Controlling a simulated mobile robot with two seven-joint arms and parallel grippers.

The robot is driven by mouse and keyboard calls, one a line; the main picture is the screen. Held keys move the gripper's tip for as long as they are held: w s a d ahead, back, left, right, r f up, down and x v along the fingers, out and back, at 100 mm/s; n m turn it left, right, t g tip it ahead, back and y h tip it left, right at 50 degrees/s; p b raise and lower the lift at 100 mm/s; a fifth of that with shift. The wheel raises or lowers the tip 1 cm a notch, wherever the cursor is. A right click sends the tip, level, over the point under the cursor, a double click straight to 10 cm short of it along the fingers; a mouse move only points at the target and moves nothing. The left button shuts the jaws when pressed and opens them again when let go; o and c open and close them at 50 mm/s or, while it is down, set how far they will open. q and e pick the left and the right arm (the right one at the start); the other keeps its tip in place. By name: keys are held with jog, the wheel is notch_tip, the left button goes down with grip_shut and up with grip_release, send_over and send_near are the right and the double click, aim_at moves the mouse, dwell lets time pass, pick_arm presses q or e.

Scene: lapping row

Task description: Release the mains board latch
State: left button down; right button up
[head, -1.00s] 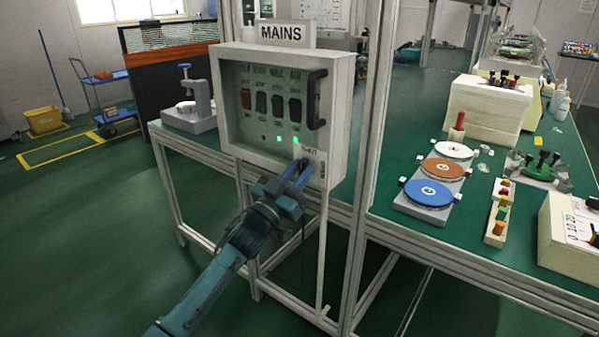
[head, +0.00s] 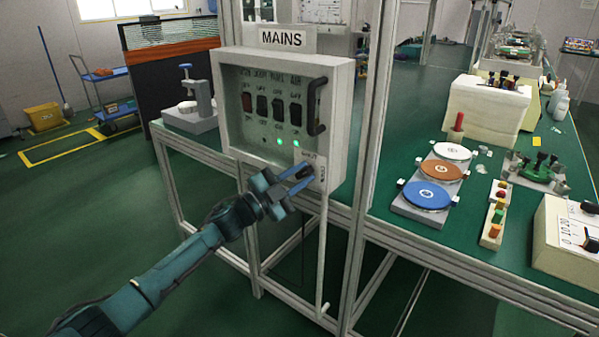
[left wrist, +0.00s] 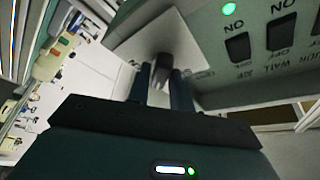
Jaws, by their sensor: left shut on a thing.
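The mains board (head: 275,108) is a pale box with a clear cover, a row of switches and a dark vertical handle (head: 316,106) at its right side. Two green lamps glow below the switches. A latch plate (head: 319,162) sits at the lower right corner of the box. In the left wrist view the latch's dark knob (left wrist: 161,68) stands out from the pale plate. My left gripper (head: 305,179) is at the latch, its fingers (left wrist: 162,84) shut on the knob, whose base is partly hidden. My right gripper is not in view.
A metal frame post (head: 372,150) rises just right of the board. The green bench (head: 400,226) beyond it bears coloured discs (head: 428,195), a button strip (head: 496,215) and a control box (head: 570,235). Open floor lies at the left.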

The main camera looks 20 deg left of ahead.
pick_arm(q)
jog(key=m+g+p, duration=0.1)
jog(key=m, duration=0.1)
jog(key=m+g+p, duration=0.1)
jog(key=m, duration=0.2)
jog(key=shift+r, duration=0.2)
jog(key=shift+m+g+p, duration=0.4)
jog(key=shift+m+p, duration=0.35)
jog(key=shift+m, duration=0.35)
jog(key=shift+f+m+p, duration=0.1)
jog(key=shift+m+p, duration=0.2)
jog(key=shift+m, duration=0.2)
jog(key=shift+y, duration=0.3)
jog(key=shift+m, duration=0.3)
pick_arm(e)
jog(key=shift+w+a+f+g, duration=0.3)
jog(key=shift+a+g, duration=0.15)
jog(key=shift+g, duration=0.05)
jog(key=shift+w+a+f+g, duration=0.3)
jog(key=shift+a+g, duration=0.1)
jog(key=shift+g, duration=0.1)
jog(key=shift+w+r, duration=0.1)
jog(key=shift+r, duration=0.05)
pick_arm(q)
jog(key=c, duration=1.4)
grip_release()
jog(key=shift+o, duration=0.2)
